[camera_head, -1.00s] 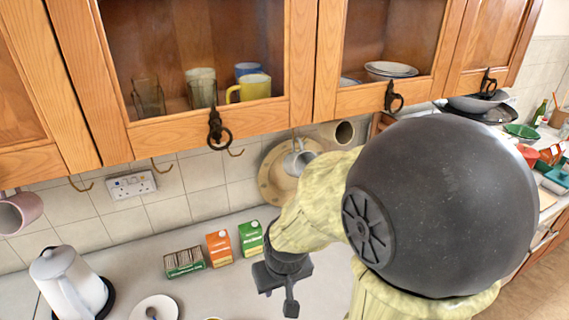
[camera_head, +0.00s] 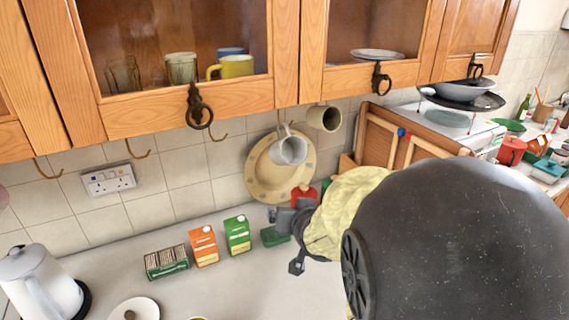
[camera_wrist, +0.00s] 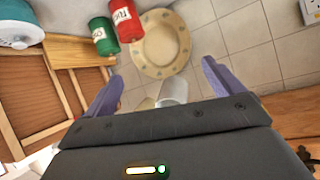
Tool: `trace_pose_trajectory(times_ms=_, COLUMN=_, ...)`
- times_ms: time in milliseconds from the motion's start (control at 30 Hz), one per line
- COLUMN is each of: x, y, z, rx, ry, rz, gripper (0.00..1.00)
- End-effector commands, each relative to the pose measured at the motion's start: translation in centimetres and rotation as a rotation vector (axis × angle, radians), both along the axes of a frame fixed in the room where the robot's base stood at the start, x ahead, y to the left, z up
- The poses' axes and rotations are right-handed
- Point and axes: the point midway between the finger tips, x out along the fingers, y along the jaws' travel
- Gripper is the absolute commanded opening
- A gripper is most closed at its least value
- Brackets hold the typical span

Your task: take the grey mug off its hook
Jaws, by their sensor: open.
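The grey mug (camera_head: 289,150) hangs from a hook under the wall cabinets in the head view, in front of a round beige plate on the tiled wall. In the wrist view the grey mug (camera_wrist: 173,91) shows between my fingers, partly cut off by the gripper body. My gripper (camera_head: 284,240) is open and empty, below the grey mug and apart from it. In the wrist view my gripper (camera_wrist: 161,70) has its two purple fingers spread wide. My arm hides part of the counter.
A beige-brown mug (camera_head: 324,119) hangs just right of the grey one. The round plate (camera_head: 262,175) is behind. Orange (camera_head: 203,246) and green (camera_head: 237,235) cartons stand on the counter, with red and green canisters near my gripper. Empty hooks are left. Cabinet doors (camera_head: 186,120) overhang.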

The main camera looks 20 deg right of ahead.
Motion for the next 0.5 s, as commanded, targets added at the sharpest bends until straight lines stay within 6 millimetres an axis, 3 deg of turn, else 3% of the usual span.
trace_pose_trajectory(times_ms=33, x=0.2, y=-1.2, z=-0.1, rx=0.000, ry=-0.081, rz=-0.024, gripper=0.93)
trace_pose_trajectory(times_ms=200, x=0.4, y=-3.4, z=2.9, rx=0.015, ry=-0.352, rz=-0.041, gripper=0.93)
trace_pose_trajectory(times_ms=500, x=-0.2, y=-3.9, z=6.0, rx=0.040, ry=-0.564, rz=0.003, gripper=0.93)
